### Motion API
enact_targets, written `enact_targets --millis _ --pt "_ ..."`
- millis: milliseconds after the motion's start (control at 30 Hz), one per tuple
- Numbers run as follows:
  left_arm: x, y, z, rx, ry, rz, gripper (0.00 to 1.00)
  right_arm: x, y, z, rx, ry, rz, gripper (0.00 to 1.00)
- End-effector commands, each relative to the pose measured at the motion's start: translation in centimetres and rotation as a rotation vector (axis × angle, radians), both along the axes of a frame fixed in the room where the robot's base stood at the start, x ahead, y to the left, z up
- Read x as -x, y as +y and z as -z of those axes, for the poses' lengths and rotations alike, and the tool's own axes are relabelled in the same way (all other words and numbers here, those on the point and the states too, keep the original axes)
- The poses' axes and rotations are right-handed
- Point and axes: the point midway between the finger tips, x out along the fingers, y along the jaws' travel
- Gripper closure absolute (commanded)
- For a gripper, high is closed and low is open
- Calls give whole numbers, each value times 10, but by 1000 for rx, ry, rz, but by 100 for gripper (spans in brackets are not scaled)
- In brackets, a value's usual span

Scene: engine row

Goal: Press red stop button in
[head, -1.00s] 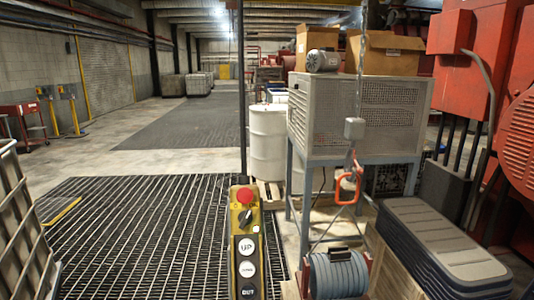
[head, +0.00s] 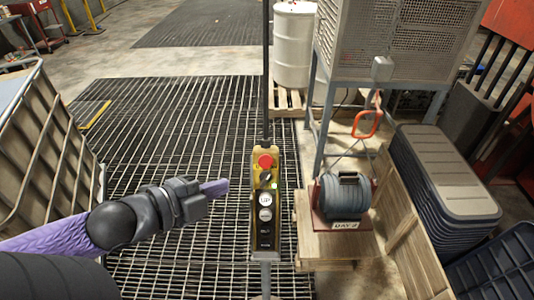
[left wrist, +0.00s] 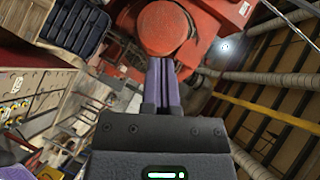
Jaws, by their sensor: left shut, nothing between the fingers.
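The red stop button (head: 265,161) is a round red cap at the top of a yellow hanging pendant (head: 256,214) in the middle of the head view. A dark knob sits just below it, then a white UP button and more buttons. I cannot tell how far the cap is in. My left gripper (head: 216,187) has purple fingers shut and empty. It points right, left of the pendant and lower in the picture than the red button, with a visible gap. The fingers also show in the left wrist view (left wrist: 162,80). My right gripper is not in view.
A dark pole (head: 266,70) rises above the pendant. A wire-frame tote (head: 50,150) stands left. A cable reel (head: 345,196) on a wooden pallet, stacked dark lids (head: 450,175) and a mesh cabinet (head: 405,40) are right. Red machinery (left wrist: 165,28) fills the upper wrist view.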

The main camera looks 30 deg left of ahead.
Motion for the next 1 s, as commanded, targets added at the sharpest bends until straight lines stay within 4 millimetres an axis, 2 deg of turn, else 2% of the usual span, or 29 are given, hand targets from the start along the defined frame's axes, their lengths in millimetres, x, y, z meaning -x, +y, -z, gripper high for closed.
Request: enact_targets --millis 233,333,567,833,1000 --pt "-2 0 2 2 0 -3 100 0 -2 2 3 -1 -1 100" --pt "-10 -2 5 3 -4 -3 100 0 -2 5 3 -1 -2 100" --pt "-48 -13 17 2 -5 -3 100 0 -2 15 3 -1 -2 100" --pt "-94 -26 31 4 -1 -4 100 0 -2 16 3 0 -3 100" --pt "-114 -13 44 0 3 -4 100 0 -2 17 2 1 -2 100"
